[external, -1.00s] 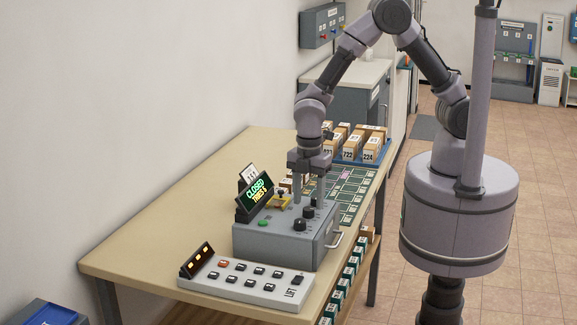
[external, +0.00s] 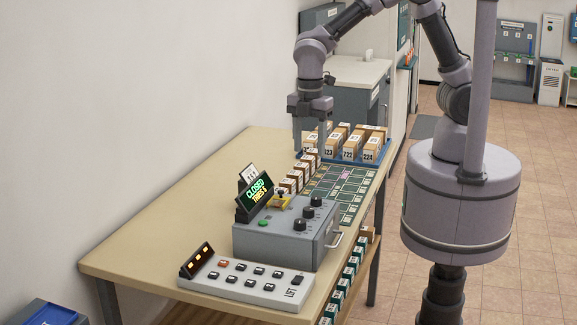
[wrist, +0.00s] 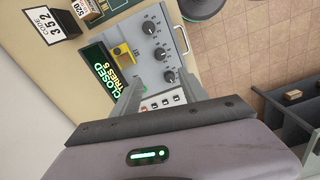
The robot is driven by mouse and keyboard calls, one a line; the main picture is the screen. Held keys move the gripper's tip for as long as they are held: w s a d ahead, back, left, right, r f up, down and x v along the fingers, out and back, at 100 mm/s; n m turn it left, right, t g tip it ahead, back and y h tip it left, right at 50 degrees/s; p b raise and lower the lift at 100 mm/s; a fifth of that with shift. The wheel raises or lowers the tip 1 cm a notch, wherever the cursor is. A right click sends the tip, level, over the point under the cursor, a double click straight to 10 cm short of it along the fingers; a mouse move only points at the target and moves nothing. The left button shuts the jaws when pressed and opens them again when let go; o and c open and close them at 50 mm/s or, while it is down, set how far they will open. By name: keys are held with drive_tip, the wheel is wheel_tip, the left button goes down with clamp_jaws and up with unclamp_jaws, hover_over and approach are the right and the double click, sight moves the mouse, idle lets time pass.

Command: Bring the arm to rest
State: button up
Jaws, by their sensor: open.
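My gripper (external: 311,143) is open and empty. In the external view it hangs fingers down, above the far part of the table, near the row of small boxes. In the wrist view its fingers (wrist: 152,108) point toward the grey control box (wrist: 155,20), with nothing between them. The grey control box (external: 280,241) also shows in the external view, with dark knobs, a yellow part and a display (external: 256,196) reading "CLOSED TRIES". My gripper is clear above it and touches nothing that I can see.
A keypad panel (external: 246,281) lies at the table's near end. Numbered boxes (external: 351,149) stand in a blue tray at the far end. A green-marked mat (external: 340,190) lies behind the control box. The table's left side (external: 170,222) is bare.

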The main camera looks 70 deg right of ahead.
drive_tip(key=s+d+f+m+t+y+b, duration=0.1)
drive_tip(key=s+d+m+t+b, duration=0.4)
drive_tip(key=s+d+m+b, duration=0.9)
drive_tip(key=s+m+y+b, duration=0.1)
drive_tip(key=m, duration=0.5)
drive_tip(key=shift+t, duration=0.4)
drive_tip(key=shift+f, duration=0.1)
